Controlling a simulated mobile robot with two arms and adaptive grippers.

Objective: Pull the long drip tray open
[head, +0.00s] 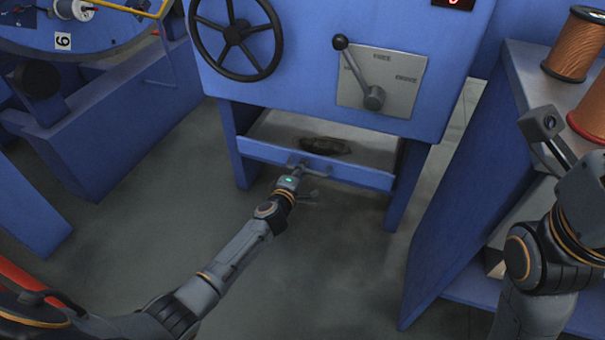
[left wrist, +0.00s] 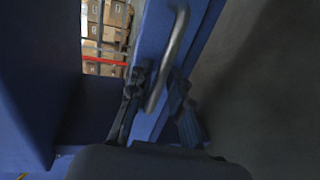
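The long drip tray (head: 340,172) sits low under the blue machine cabinet, between its legs. Its blue front panel carries a small metal bar handle (left wrist: 170,58). The tray's grey inside shows behind the panel, with a dark patch in it. My left gripper (head: 300,172) is at the handle, in front of the panel. In the left wrist view the fingers of my left gripper (left wrist: 158,95) stand apart, one on each side of the handle, with a gap beside the bar. My right arm shows at the right of the head view, but its gripper fingers do not show.
Above the tray are a black handwheel (head: 236,38) and a lever on a grey plate (head: 383,80). A blue shelf unit with copper spools (head: 572,45) stands at the right, near my right arm. The grey floor (head: 310,265) before the tray is clear apart from my left arm.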

